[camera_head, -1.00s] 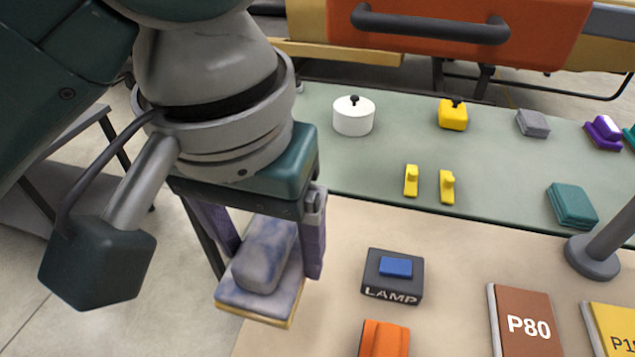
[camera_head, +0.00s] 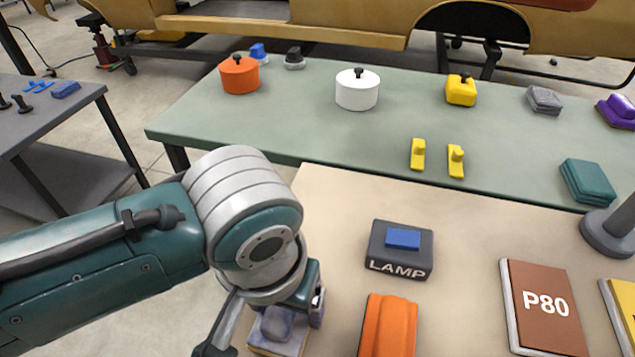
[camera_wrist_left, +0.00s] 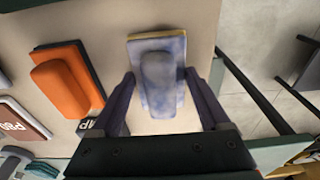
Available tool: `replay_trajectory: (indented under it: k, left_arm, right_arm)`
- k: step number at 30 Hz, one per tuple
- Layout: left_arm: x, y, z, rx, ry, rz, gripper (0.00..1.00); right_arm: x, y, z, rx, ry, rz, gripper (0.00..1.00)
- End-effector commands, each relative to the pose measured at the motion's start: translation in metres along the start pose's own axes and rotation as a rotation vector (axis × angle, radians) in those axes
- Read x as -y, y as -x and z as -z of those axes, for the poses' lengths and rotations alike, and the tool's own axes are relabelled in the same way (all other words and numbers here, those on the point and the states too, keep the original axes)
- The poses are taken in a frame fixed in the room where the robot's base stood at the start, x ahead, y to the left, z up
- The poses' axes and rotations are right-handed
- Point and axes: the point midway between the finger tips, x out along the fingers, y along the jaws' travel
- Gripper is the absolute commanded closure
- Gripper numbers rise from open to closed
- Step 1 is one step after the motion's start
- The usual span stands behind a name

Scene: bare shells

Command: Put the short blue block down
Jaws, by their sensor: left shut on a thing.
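The short blue block (camera_head: 279,327) is mottled blue-grey, with a raised grip on a flat base edged in yellow. My left gripper (camera_head: 288,318) is shut on it at the left edge of the beige tabletop (camera_head: 340,215). The wrist partly hides the fingers in the head view. In the left wrist view the block (camera_wrist_left: 163,95) lies between the two purple fingers of the left gripper (camera_wrist_left: 160,80), over the beige surface. I cannot tell whether its base touches the tabletop. My right gripper is not in view.
An orange block (camera_head: 388,325) and the dark LAMP box (camera_head: 400,262) stand to the right of the held block. A brown P80 pad (camera_head: 537,310) lies farther right. The green table (camera_head: 310,125) behind holds pots and small blocks. Bare beige surface lies behind the LAMP box.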

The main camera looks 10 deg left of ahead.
Motion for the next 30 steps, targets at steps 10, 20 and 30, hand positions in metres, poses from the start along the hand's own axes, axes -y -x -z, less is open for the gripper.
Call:
replay_trajectory:
  k: [10, 20, 30]
  left_arm:
    - [0.0, -0.007, -0.001, -0.001, 0.0, 0.0, 0.81]
    - [0.0, -0.01, -0.001, -0.001, 0.0, 0.0, 0.0]
    - [-0.001, 0.005, 0.0, -0.003, -0.001, -0.003, 0.0]
  right_arm:
    - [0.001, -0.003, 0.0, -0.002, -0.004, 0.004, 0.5]
    - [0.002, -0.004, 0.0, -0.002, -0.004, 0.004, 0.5]
    - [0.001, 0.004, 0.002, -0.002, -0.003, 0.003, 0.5]
